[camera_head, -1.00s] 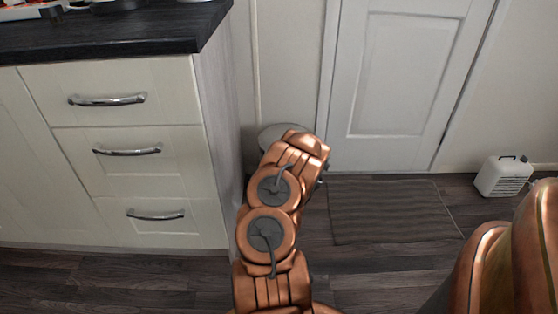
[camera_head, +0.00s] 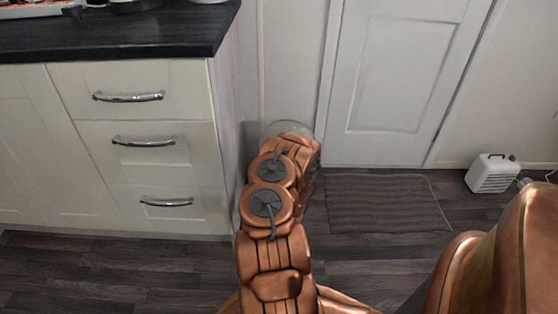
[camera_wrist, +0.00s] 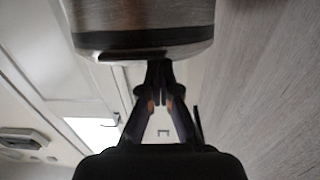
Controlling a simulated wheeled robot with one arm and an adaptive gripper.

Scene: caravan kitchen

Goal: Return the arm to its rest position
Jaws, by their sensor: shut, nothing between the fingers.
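My copper-coloured arm (camera_head: 270,215) reaches forward from the bottom of the head view, with its far end near the wall between the drawer unit and the door. My gripper is hidden there behind the arm. In the wrist view my gripper (camera_wrist: 158,68) has its dark fingers together and empty. A brushed-metal rounded body with a dark band (camera_wrist: 145,28) fills the top of that view, close to the fingertips. I cannot tell whether they touch.
A cream drawer unit (camera_head: 145,105) with a black worktop (camera_head: 120,38) stands left of my arm. A pale round object (camera_head: 285,127) is partly hidden behind the arm.

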